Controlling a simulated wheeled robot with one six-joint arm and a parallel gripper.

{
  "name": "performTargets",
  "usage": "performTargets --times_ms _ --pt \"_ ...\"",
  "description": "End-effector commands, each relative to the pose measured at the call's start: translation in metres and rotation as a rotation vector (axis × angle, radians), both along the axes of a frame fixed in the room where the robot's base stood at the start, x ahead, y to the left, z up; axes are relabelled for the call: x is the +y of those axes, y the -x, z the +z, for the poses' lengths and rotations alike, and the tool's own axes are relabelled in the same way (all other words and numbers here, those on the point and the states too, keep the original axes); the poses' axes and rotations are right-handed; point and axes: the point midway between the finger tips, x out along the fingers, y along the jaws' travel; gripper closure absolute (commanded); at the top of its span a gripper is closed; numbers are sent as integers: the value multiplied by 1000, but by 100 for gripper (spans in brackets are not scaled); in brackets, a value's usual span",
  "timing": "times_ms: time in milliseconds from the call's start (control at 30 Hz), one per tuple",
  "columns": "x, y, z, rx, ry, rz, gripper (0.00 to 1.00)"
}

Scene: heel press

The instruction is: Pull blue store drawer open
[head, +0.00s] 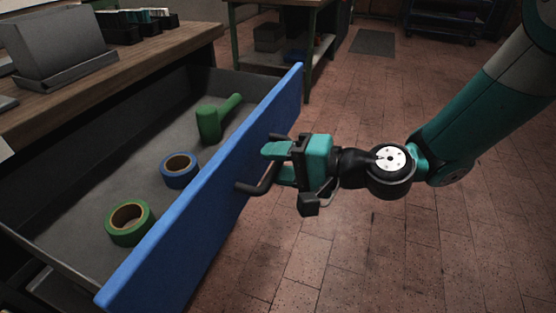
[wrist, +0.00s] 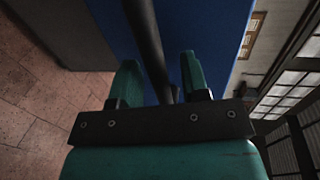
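The blue-fronted drawer (head: 215,185) stands pulled well out from the bench in the head view, with its grey inside showing. Its blue front also fills the upper middle of the wrist view (wrist: 217,35). A dark bar handle (head: 262,187) sticks out from the front. My gripper (head: 279,163) is at the handle, its two teal fingers on either side of the bar. In the wrist view the bar (wrist: 150,45) runs between the fingers with a visible gap on each side, so the gripper looks open around it. Part of the handle is hidden by the fingers in the head view.
In the drawer lie a green tape roll (head: 112,232), a blue tape roll (head: 165,178) and a green mallet-like tool (head: 208,125). A grey box (head: 60,45) stands on the wooden bench top (head: 150,55). Brick-patterned floor (head: 400,255) is clear to the right.

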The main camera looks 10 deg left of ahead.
Motion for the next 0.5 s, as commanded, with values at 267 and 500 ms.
performTargets --times_ms 267,500 --pt "-1 -2 0 -2 -1 -5 59" --pt "-7 -2 2 -2 0 -9 59"
